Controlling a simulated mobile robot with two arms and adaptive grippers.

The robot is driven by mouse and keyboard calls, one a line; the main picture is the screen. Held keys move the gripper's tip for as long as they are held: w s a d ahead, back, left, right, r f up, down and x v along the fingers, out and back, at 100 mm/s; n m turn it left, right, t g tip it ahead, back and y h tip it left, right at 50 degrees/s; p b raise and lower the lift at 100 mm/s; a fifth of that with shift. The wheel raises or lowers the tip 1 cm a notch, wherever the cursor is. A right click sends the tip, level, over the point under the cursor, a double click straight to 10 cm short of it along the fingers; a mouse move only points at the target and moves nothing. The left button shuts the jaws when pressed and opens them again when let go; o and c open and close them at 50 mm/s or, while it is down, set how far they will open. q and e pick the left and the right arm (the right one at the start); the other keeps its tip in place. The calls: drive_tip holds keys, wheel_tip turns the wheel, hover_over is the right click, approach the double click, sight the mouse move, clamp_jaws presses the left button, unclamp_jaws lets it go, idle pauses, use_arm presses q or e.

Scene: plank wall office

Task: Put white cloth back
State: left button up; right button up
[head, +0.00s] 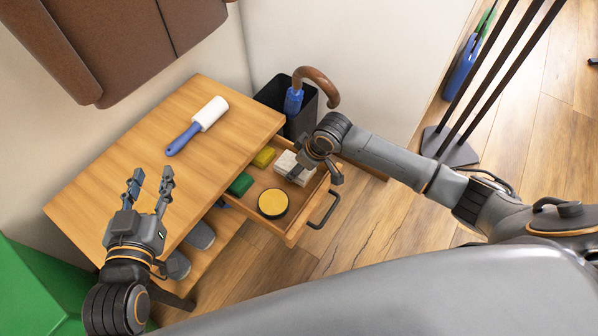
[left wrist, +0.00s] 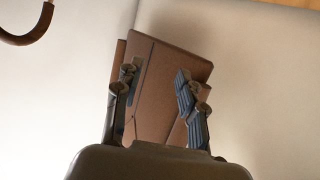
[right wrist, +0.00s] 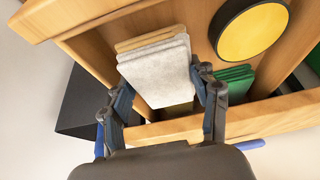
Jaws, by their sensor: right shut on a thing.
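The white cloth (head: 287,164), a folded pale stack, is at the open drawer (head: 292,238) of the wooden cabinet. My right gripper (head: 314,172) reaches down into the drawer and is shut on the cloth. In the right wrist view the cloth (right wrist: 157,68) sits between the two fingers, with a tan folded piece at its far edge. I cannot tell whether it touches the drawer floor. My left gripper (head: 152,177) is open and empty above the left part of the cabinet top; its fingers also show apart in the left wrist view (left wrist: 156,78).
The drawer also holds a round yellow-topped tin (head: 272,203), a green cloth (head: 240,184) and a yellow one (head: 264,157). A lint roller (head: 197,126) lies on the cabinet top (head: 120,180). A black bin (head: 272,95) with an umbrella stands behind. Grey shoes (head: 200,236) are below.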

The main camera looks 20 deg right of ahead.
wheel_tip(320, 180, down, 3)
drive_tip(key=shift+r+b, duration=0.1)
drive_tip(key=shift+b, duration=0.6)
use_arm(q)
wheel_tip(320, 180, up, 7)
drive_tip(key=d+t+h, duration=0.1)
drive_tip(key=t, duration=0.3)
drive_tip(key=shift+w+r+t, duration=0.2)
drive_tip(key=shift+t, duration=0.1)
drive_tip(key=shift+d, duration=0.1)
use_arm(e)
drive_tip(key=shift+f, duration=0.25)
drive_tip(key=o, duration=0.7)
use_arm(q)
drive_tip(key=shift+f, duration=0.1)
use_arm(e)
drive_tip(key=shift+o, duration=0.2)
drive_tip(key=shift+r, duration=0.1)
